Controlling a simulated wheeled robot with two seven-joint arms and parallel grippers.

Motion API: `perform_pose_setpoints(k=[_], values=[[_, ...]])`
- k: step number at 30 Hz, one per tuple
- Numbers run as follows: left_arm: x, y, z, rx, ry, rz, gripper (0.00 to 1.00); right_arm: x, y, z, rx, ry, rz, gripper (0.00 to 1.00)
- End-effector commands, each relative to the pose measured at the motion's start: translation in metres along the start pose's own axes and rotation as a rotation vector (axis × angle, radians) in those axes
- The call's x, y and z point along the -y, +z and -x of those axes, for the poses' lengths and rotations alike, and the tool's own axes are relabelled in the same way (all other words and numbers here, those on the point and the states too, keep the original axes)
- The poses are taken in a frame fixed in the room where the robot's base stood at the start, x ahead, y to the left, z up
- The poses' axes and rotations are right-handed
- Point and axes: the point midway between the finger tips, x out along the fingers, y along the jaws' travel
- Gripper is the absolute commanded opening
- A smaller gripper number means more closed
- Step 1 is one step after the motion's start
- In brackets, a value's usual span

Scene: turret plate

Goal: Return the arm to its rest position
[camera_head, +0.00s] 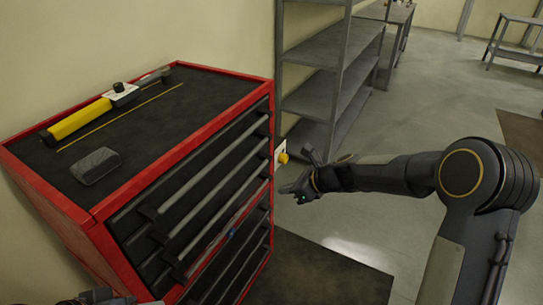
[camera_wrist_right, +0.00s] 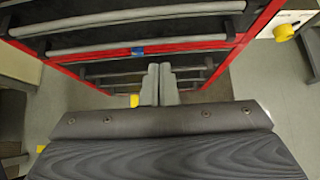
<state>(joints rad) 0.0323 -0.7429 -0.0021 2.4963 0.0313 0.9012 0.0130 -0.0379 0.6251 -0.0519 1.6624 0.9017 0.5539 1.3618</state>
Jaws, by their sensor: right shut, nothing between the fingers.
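My right arm comes in from the right in the head view and reaches toward the front of the red tool cabinet (camera_head: 155,245). My right gripper (camera_head: 286,189) is in the air in front of the cabinet's right side, apart from the drawers. In the right wrist view its two grey fingers (camera_wrist_right: 159,84) are pressed together with nothing between them. Dark parts that look like my left gripper (camera_head: 97,297) just show at the bottom left edge of the head view; its fingers cannot be made out.
A yellow knob (camera_head: 283,158) on a white plate sits beside the cabinet, close to my right gripper. On the cabinet top lie a yellow-and-black tool (camera_head: 80,119) and a dark grey block (camera_head: 96,165). Grey shelving (camera_head: 330,90) stands behind. Open floor lies at the right.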

Motion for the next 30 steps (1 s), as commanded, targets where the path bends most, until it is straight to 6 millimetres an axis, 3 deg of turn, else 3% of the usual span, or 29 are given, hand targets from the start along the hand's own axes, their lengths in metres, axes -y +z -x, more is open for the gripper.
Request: perform_pose_setpoints(k=[5,8,14,18,21,25,30], values=[[0.0,0.0,0.0,0.0,0.0,0.0,0.51,-0.003,0.003,0.013,0.001,-0.003,0.054,0.0],[0.0,0.0,0.0,0.0,0.0,0.0,0.51,-0.015,0.009,0.047,-0.002,-0.005,0.209,0.0],[0.0,0.0,0.0,0.0,0.0,0.0,0.51,-0.071,0.004,0.145,-0.053,0.0,0.766,0.0],[0.0,0.0,0.0,0.0,0.0,0.0,0.51,-0.12,-0.02,0.201,-0.126,0.018,1.174,0.0],[0.0,0.0,0.0,0.0,0.0,0.0,0.51,-0.154,-0.045,0.231,-0.197,0.044,1.454,0.0],[0.0,0.0,0.0,0.0,0.0,0.0,0.51,-0.192,-0.08,0.254,-0.296,0.099,1.762,0.0],[0.0,0.0,0.0,0.0,0.0,0.0,0.51,-0.219,-0.114,0.267,-0.393,0.171,2.006,0.0]])
